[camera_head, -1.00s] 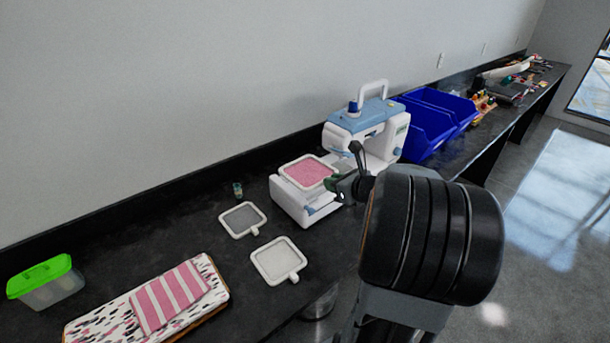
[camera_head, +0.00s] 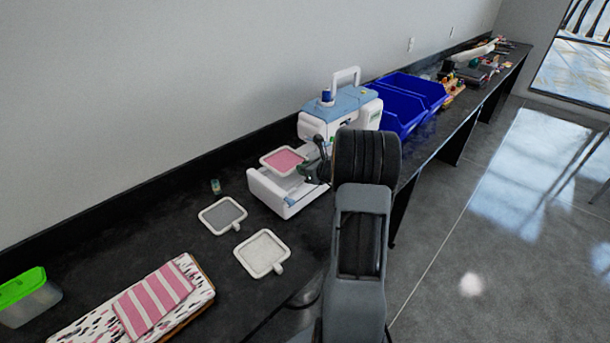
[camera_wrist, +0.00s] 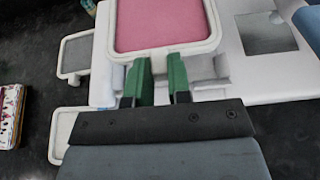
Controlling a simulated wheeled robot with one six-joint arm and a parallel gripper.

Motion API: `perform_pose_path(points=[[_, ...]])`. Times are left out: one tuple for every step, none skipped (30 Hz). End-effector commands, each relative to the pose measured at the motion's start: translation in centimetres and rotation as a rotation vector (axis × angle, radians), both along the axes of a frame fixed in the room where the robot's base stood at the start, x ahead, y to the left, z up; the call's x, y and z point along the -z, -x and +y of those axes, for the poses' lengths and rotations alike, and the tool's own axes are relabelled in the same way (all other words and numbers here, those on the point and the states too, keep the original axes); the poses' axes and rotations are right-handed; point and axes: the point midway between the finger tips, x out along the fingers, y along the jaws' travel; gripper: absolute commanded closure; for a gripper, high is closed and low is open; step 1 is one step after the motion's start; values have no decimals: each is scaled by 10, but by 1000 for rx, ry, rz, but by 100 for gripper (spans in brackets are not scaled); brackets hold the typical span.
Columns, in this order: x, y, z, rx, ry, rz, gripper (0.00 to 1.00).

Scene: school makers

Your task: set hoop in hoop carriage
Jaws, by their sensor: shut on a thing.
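The pink-fabric hoop (camera_head: 283,160) with a white frame is in my gripper (camera_head: 309,171), above the white bed of the sewing machine (camera_head: 346,111). In the wrist view the hoop (camera_wrist: 163,24) extends forward from the green fingers of my gripper (camera_wrist: 160,72), which are shut at its near edge, where the handle is. The hoop looks roughly level. The machine's white bed (camera_wrist: 255,85) lies beneath and right of it. A white part beside the fingers (camera_wrist: 218,68) may be the hoop carriage; I cannot tell whether the hoop touches it.
Two grey-filled hoops, one darker (camera_head: 222,215) and one lighter (camera_head: 262,254), lie left of the machine. A small spool (camera_head: 215,186), patterned fabric (camera_head: 85,325) and a green-lidded box (camera_head: 28,297) are farther left. Blue bins (camera_head: 400,105) stand right of the machine.

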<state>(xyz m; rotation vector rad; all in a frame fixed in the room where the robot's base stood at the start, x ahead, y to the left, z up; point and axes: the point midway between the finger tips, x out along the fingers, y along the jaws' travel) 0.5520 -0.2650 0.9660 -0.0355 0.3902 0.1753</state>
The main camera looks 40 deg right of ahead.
Motion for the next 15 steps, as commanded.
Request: perform_pose_path(points=[[7, -2, 0, -1, -3, 4, 100], [11, -1, 0, -1, -3, 3, 100], [17, -1, 0, 0, -4, 3, 100], [20, -1, 0, -2, -4, 3, 100], [23, -1, 0, -1, -3, 2, 100], [26, -1, 0, -1, -2, 1, 100], [29, -1, 0, -1, -2, 1, 100], [30, -1, 0, 0, -2, 0, 100], [31, -1, 0, -1, -1, 0, 100], [31, -1, 0, -1, 0, 0, 100], [32, -1, 0, -1, 1, 0, 100], [32, -1, 0, -1, 0, -1, 100], [32, -1, 0, -1, 0, -1, 100], [32, -1, 0, -1, 0, -1, 100], [32, -1, 0, -1, 1, 0, 100]])
